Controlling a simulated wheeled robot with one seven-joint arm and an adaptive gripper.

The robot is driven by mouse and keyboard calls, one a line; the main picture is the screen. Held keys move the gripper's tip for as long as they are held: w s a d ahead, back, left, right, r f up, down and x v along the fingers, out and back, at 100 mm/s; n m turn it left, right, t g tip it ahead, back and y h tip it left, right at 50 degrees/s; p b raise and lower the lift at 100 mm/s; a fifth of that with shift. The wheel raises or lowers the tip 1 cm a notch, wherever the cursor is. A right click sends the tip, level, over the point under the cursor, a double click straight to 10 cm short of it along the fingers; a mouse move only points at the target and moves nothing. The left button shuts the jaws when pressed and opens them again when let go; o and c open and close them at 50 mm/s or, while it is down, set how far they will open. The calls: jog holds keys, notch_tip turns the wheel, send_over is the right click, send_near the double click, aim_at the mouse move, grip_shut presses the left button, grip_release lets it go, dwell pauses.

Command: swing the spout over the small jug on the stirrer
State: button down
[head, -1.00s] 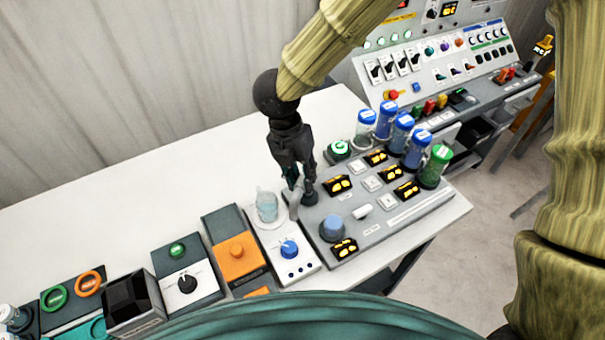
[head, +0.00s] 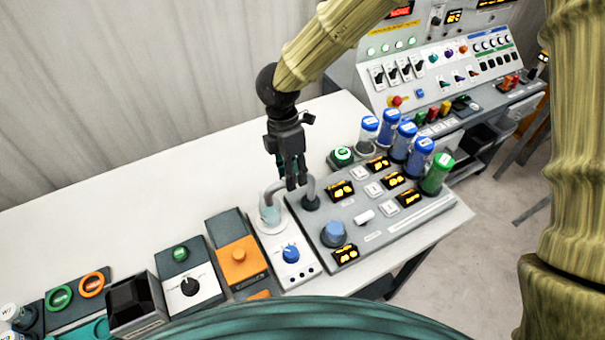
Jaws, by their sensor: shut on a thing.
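The grey curved spout (head: 274,189) rises from its dark pivot (head: 311,201) on the left part of the grey panel and arches left. Its outlet end is at the small clear jug (head: 269,217) and seems to be over it. The jug stands upright on the white stirrer (head: 292,272), which has a blue knob. My gripper (head: 293,184) points down and is shut on the spout's arch, between pivot and jug. The fingertips partly hide the tube.
The grey panel holds a blue knob (head: 334,232), lit displays and several capped bottles (head: 403,142) at its back right. An orange-topped device (head: 239,260) stands left of the stirrer. The white bench (head: 130,185) behind is clear.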

jog(key=shift+w+r, duration=0.1)
jog(key=shift+w, duration=0.05)
dwell(0.4)
jog(key=c, duration=1.2)
grip_release()
jog(key=r, duration=0.4)
jog(key=w+r, duration=0.1)
jog(key=r, duration=0.2)
jog(key=w+a+r, duration=0.1)
jog(key=r, duration=0.3)
jog(key=shift+w+r, duration=0.1)
jog(key=shift+r, duration=0.25)
